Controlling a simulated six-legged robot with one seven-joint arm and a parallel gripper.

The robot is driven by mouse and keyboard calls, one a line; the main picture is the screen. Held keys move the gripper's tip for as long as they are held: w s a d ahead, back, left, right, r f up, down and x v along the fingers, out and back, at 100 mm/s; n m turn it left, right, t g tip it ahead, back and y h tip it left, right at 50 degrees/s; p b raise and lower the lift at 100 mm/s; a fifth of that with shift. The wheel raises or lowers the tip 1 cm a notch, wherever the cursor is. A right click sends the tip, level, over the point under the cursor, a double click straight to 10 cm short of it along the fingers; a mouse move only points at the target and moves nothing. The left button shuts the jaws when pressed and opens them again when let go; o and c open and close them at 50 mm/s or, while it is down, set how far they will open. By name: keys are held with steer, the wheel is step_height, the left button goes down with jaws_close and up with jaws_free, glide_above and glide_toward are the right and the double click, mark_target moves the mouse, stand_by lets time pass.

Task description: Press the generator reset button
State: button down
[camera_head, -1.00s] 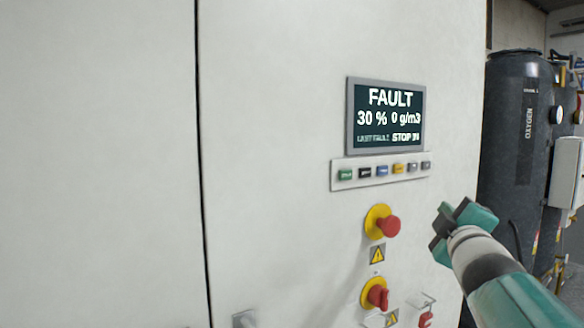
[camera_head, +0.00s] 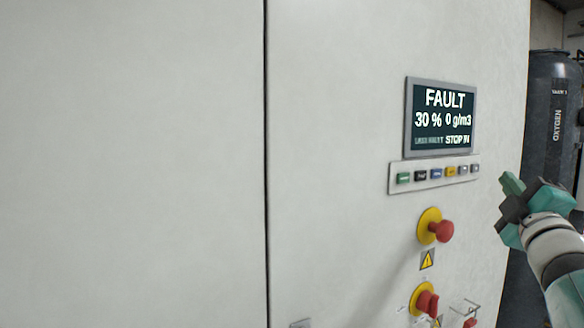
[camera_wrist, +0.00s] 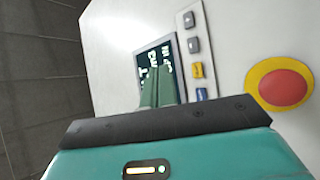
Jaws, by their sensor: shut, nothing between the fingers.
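The button strip (camera_head: 408,189) on the white cabinet holds a row of small coloured buttons: green (camera_head: 403,178), black, blue, yellow (camera_head: 450,171) and grey. Their labels are too small to read, so I cannot tell which is the reset button. Above it, the display (camera_head: 441,118) reads FAULT, 30 % and 0 g/m3. My gripper (camera_head: 508,187) is shut and empty, right of the strip and apart from it in the head view. In the wrist view my shut fingers (camera_wrist: 158,87) overlap the display, with grey (camera_wrist: 189,20), yellow (camera_wrist: 197,69) and blue buttons beside them.
A red emergency-stop button (camera_head: 440,231) on a yellow ring sits below the strip; it is large at right in the wrist view (camera_wrist: 282,87). A red rotary switch (camera_head: 427,302) is lower. A dark oxygen tank (camera_head: 548,105) stands behind at right. The cabinet's left face is bare.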

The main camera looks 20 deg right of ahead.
glide_toward(455, 167)
steer(key=shift+s+d+x, duration=0.15)
steer(key=shift+x, duration=0.7)
steer(key=shift+s+d+x, duration=0.1)
steer(key=shift+d+x, duration=0.05)
steer(key=shift+x, duration=0.75)
steer(key=shift+s+d+x, duration=0.1)
steer(key=shift+s+x, duration=0.05)
steer(key=shift+x, duration=0.7)
steer(key=shift+w+r, duration=0.1)
steer(key=shift+r, duration=0.1)
steer(key=shift+w+a, duration=0.1)
steer(key=shift+w, duration=0.2)
steer(key=shift+w, duration=0.5)
stand_by(0.6)
stand_by(0.4)
steer(key=shift+s, duration=0.9)
steer(key=shift+s+d, duration=0.15)
steer(key=shift+s, duration=1.1)
steer(key=shift+s+d, duration=0.15)
steer(key=shift+s, duration=1.1)
